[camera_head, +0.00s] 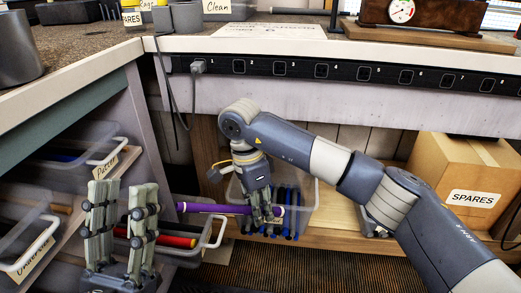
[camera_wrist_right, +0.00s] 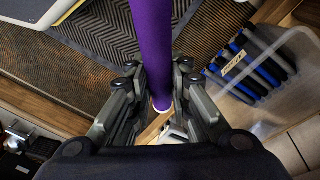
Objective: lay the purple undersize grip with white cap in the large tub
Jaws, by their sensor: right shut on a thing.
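The purple grip (camera_head: 215,208) is held level by my right gripper (camera_head: 265,213) above the floor, its free end pointing left over a clear tub with red and dark grips (camera_head: 217,237). In the right wrist view the purple grip (camera_wrist_right: 152,40) runs up out of the fingers of my right gripper (camera_wrist_right: 160,103), with a pale edge showing at its lower end. A clear tub with several blue grips (camera_head: 312,205) stands behind the right gripper. My left gripper (camera_head: 121,215) stands open and empty, upright at lower left. I cannot tell which tub is the large one.
Clear drawers with handwritten labels (camera_head: 103,160) sit in the left shelf. A cardboard SPARES box (camera_head: 465,180) stands on the low shelf at right. The worktop's front edge and a power strip (camera_head: 320,70) are above my right arm.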

